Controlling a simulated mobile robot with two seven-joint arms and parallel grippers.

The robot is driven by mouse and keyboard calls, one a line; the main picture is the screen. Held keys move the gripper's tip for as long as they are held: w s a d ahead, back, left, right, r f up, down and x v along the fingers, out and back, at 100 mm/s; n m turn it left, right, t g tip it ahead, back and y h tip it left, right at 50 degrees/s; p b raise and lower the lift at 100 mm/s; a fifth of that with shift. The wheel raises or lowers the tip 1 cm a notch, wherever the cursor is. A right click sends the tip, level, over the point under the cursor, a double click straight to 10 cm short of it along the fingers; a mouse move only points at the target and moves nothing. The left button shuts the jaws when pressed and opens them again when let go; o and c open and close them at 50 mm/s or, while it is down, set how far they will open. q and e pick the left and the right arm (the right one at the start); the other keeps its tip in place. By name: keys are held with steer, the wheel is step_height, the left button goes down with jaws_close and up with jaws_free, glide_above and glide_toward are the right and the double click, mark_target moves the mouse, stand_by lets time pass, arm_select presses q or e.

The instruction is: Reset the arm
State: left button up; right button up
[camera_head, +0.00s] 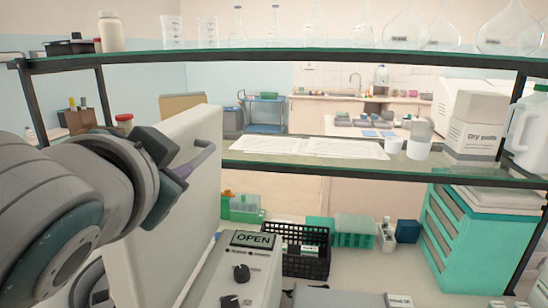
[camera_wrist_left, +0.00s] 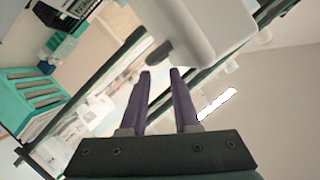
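My left arm comes in from the left in the head view. Its gripper (camera_head: 200,158) overlaps the upper part of a large white upright panel (camera_head: 165,225); I cannot tell whether they touch. In the left wrist view my left gripper (camera_wrist_left: 160,71) has two purple fingers with a gap between them and nothing held. Just beyond its tips is a rounded white part (camera_wrist_left: 205,30) with a dark grey rounded end (camera_wrist_left: 160,53). My right gripper is not in view.
A white unit with an OPEN label (camera_head: 253,240) and knobs stands beside the panel. A black basket (camera_head: 305,262) and green racks (camera_head: 354,232) stand behind. A glass shelf (camera_head: 300,172) holds an open book, cups and a box. A teal drawer cabinet (camera_head: 462,240) is at right.

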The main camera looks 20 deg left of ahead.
arm_select(q)
steer(key=s+d+f+g+h, duration=0.3)
steer(key=s+f+g, duration=0.1)
steer(key=s+f, duration=0.4)
steer(key=s+d+f+g+h, duration=0.3)
steer(key=s+d+f+g, duration=0.15)
steer(key=s+f, duration=0.4)
steer(key=w+r+p+v, duration=0.1)
steer(key=w+p+v, duration=0.1)
steer(key=p+v, duration=1.1)
steer(key=shift+s+a+r+g+h, duration=0.35)
steer(key=shift+r+g+h, duration=0.1)
steer(key=shift+r, duration=0.35)
